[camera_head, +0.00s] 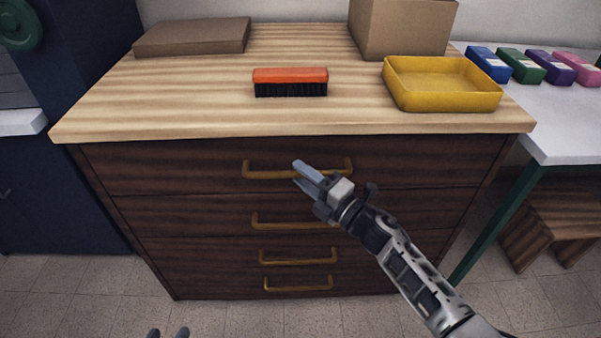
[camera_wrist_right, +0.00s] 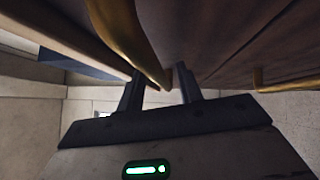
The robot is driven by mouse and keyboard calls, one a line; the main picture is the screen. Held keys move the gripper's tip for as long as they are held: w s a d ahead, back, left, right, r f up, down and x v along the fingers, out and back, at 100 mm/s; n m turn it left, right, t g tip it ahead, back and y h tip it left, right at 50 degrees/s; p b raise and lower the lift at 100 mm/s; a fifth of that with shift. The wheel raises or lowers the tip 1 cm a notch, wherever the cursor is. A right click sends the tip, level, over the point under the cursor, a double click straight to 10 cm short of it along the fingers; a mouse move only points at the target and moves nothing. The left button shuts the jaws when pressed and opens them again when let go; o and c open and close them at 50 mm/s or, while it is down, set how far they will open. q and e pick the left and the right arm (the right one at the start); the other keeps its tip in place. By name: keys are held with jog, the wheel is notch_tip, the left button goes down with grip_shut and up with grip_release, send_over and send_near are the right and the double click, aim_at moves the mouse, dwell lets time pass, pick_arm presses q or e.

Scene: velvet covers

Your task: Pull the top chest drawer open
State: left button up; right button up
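The dark wooden chest (camera_head: 420,210) stands ahead with several drawers stacked in its front. The top drawer (camera_head: 430,162) looks shut, its front flush with the others. Its brass bar handle (camera_head: 255,174) also shows large in the right wrist view (camera_wrist_right: 128,35). My right gripper (camera_head: 301,174) is at the middle of this handle, fingers apart. In the wrist view the handle runs down to the gap between the fingertips (camera_wrist_right: 162,88); whether it touches them I cannot tell.
On the chest top (camera_head: 190,95) lie an orange brush (camera_head: 290,76), a yellow tray (camera_head: 440,100), a flat cardboard box (camera_head: 192,38) and a taller box (camera_head: 405,28). A white table (camera_head: 570,130) with coloured packs stands right, a stool (camera_head: 550,225) below. The tiled floor in front is clear.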

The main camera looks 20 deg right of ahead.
jog(key=shift+w+a+r, duration=0.1)
jog(key=shift+w+a, duration=0.25)
jog(key=shift+w, duration=0.2)
grip_shut()
jog(key=shift+s, duration=0.1)
